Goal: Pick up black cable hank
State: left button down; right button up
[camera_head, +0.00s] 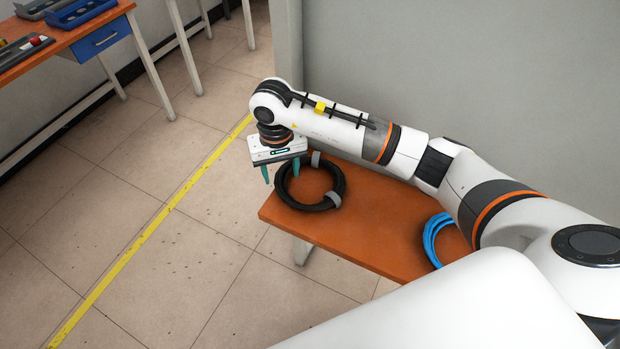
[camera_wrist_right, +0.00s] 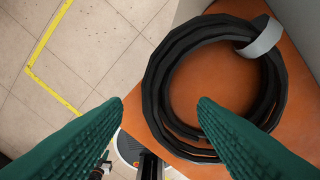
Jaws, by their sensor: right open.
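The black cable hank (camera_head: 334,186) lies coiled on the orange-brown table (camera_head: 380,222), near its left end. Grey ties wrap it in two places. In the right wrist view the hank (camera_wrist_right: 156,82) fills the upper right, with one grey tie showing. My right gripper (camera_head: 280,179) is open, with green fingers pointing down over the hank's left side. In the right wrist view my right gripper (camera_wrist_right: 160,104) has its fingertips apart, one left of the coil's left side and one over the coil's open middle. Nothing is between the fingers' grip. My left gripper is not in view.
A blue cable hank (camera_head: 432,238) lies farther right on the same table, partly hidden by my right arm. A grey wall (camera_head: 450,75) stands behind the table. Another table with blue trays (camera_head: 80,13) is at the upper left. The tiled floor between is clear.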

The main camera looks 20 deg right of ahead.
aim_at(282, 184)
notch_tip(282, 184, down, 4)
jog(key=shift+s+a+f+p, duration=0.1)
jog(key=shift+a+f+p, duration=0.05)
jog(key=shift+p, duration=0.65)
jog(key=shift+f, duration=0.55)
jog(key=shift+r, duration=0.1)
grip_shut()
